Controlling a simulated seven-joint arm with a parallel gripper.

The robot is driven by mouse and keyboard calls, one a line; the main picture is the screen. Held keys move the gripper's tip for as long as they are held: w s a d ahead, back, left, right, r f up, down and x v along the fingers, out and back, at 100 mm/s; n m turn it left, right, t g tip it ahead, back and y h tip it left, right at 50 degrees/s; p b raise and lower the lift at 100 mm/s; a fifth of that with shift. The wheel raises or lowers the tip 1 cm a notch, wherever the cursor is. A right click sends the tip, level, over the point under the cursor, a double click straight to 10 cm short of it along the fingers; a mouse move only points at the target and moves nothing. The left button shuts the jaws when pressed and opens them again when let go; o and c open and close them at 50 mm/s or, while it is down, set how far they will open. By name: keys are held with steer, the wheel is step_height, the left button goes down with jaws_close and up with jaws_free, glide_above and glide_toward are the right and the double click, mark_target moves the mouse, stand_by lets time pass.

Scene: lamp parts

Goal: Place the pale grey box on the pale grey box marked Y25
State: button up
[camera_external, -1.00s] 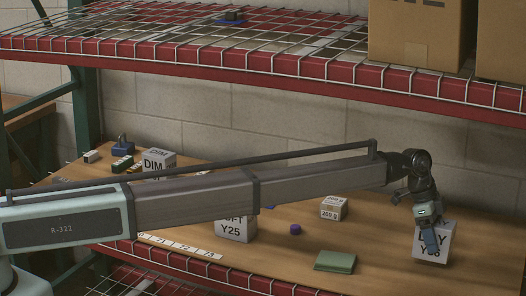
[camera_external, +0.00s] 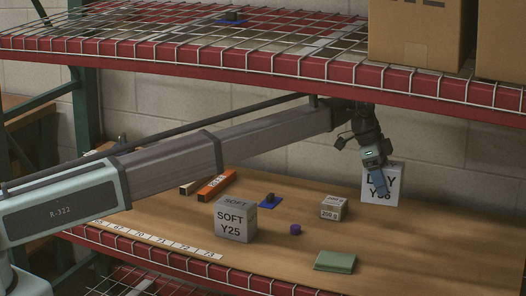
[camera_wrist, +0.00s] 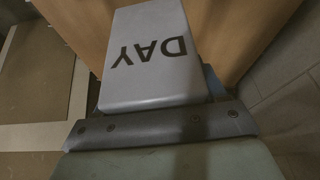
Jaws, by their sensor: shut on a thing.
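The pale grey box marked DAY (camera_external: 394,188) is in my gripper (camera_external: 380,182), raised off the table at the right. The pale grey box marked SOFT Y25 (camera_external: 234,222) stands upright on the table, left of my gripper and nearer the front edge. Its top is bare.
A small 200 g box (camera_external: 333,208), a purple cylinder (camera_external: 295,229) and a green folded item (camera_external: 335,261) lie between the two. A blue part (camera_external: 270,202) and orange box (camera_external: 217,184) lie behind Y25. The wire shelf (camera_external: 300,60) hangs overhead.

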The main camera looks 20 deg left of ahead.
steer(key=s+a+n+t+y, duration=0.1)
steer(key=s+a+n, duration=0.3)
steer(key=s+a, duration=0.65)
steer(key=s+a+n+t, duration=0.1)
steer(key=s+a+n, duration=0.2)
steer(key=s+a, duration=0.8)
steer(key=s+a+n+t+y, duration=0.15)
steer(key=s+a+n, duration=0.35)
steer(key=a, duration=1)
steer(key=n+y, duration=0.2)
steer(key=n, duration=0.3)
glide_above(235, 202)
steer(key=shift+s+d+f+t, duration=0.1)
steer(key=shift+s+f+t, duration=0.2)
steer(key=shift+t, duration=0.05)
steer(key=shift+w, duration=0.5)
steer(key=f, duration=0.2)
steer(key=shift+s+f, duration=0.3)
steer(key=shift+f, duration=0.45)
